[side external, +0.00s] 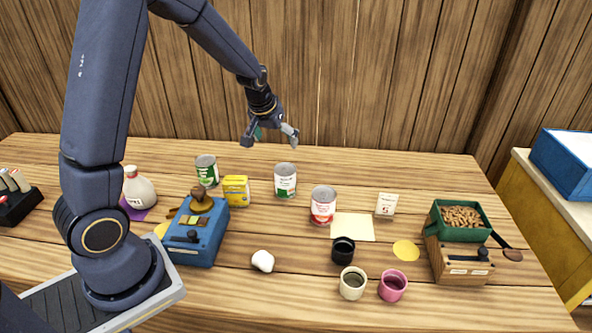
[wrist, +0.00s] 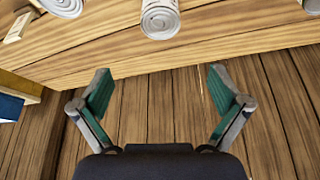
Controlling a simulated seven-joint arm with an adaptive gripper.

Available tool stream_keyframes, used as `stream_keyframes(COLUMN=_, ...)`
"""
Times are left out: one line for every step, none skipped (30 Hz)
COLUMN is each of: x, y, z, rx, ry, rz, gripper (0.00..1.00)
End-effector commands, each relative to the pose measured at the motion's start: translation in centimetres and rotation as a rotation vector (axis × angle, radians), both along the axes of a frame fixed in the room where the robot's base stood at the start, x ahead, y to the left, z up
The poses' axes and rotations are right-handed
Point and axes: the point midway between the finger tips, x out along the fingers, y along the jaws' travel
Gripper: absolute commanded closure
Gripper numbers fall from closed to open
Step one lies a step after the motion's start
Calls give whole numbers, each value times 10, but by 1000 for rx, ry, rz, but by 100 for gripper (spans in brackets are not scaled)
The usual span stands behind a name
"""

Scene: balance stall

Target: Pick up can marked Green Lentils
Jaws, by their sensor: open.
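Several cans stand on the wooden table. In the side view, one with a mostly green label (side external: 207,171) is at the left, one with a white and green label (side external: 285,180) is in the middle, and one with a white and red label (side external: 323,205) is right of it. The print is too small to read, so I cannot tell which says Green Lentils. My gripper (side external: 270,137) is open and empty, above the back of the table. In the wrist view, my gripper (wrist: 161,88) has its fingers wide apart; a can (wrist: 160,18) shows ahead, cut off by the top edge.
A yellow box (side external: 236,190) stands between the green can and the middle can. A blue scale-like device (side external: 193,243), a white bottle (side external: 138,190), cups (side external: 352,283), and a green tray of brown pieces (side external: 437,217) stand around. The table's back strip is clear.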

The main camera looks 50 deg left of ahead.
Motion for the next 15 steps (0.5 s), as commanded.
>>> stream_keyframes(x=-3, y=2, z=-10, rx=-3, ry=20, rz=6, gripper=1)
stream_keyframes(x=-3, y=3, z=-15, rx=-4, ry=26, rz=8, gripper=1)
stream_keyframes(x=-3, y=5, z=-20, rx=-6, ry=31, rz=11, gripper=1)
stream_keyframes(x=-1, y=6, z=-24, rx=-6, ry=31, rz=11, gripper=1)
stream_keyframes(x=0, y=7, z=-29, rx=-6, ry=32, rz=12, gripper=1)
stream_keyframes(x=3, y=8, z=-37, rx=-6, ry=32, rz=11, gripper=1)
stream_keyframes(x=5, y=9, z=-44, rx=-7, ry=33, rz=11, gripper=1)
stream_keyframes(x=7, y=11, z=-51, rx=-7, ry=33, rz=11, gripper=1)
stream_keyframes(x=11, y=13, z=-60, rx=-7, ry=33, rz=11, gripper=1)
stream_keyframes(x=13, y=14, z=-66, rx=-7, ry=32, rz=12, gripper=1)
stream_keyframes(x=15, y=15, z=-73, rx=-7, ry=33, rz=11, gripper=1)
stream_keyframes(x=19, y=16, z=-82, rx=-8, ry=32, rz=11, gripper=1)
stream_keyframes(x=21, y=18, z=-88, rx=-7, ry=31, rz=10, gripper=1)
stream_keyframes(x=23, y=18, z=-93, rx=-7, ry=31, rz=10, gripper=1)
stream_keyframes(x=26, y=20, z=-100, rx=-8, ry=31, rz=10, gripper=1)
